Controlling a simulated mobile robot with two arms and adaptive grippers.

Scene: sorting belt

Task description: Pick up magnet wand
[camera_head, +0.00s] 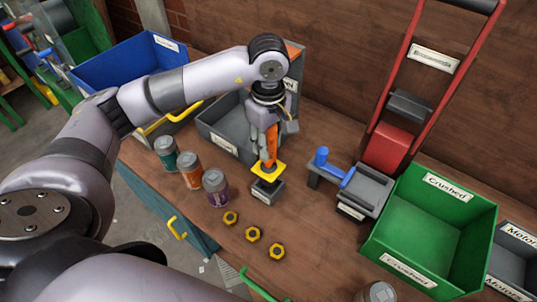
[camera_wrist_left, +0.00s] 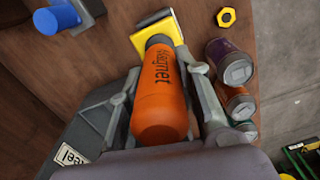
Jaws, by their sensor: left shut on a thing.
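The magnet wand (camera_head: 271,147) has an orange handle and a yellow head. In the head view it stands upright on a small dark labelled block (camera_head: 267,192) on the wooden table. In the left wrist view the handle (camera_wrist_left: 160,105) shows the word "Magnet". My left gripper (camera_head: 264,140) points down around the handle, and its fingers (camera_wrist_left: 165,95) are shut on it from both sides. The gripper hides part of the handle in the head view. My right gripper is not in view.
Several yellow nuts (camera_head: 252,234) lie in front of the wand. Cans (camera_head: 191,170) stand to its left, a grey bin (camera_head: 225,133) behind. A grey fixture with a blue handle (camera_head: 345,178), a red-framed press (camera_head: 388,146) and a green "Crushed" crate (camera_head: 428,238) are right.

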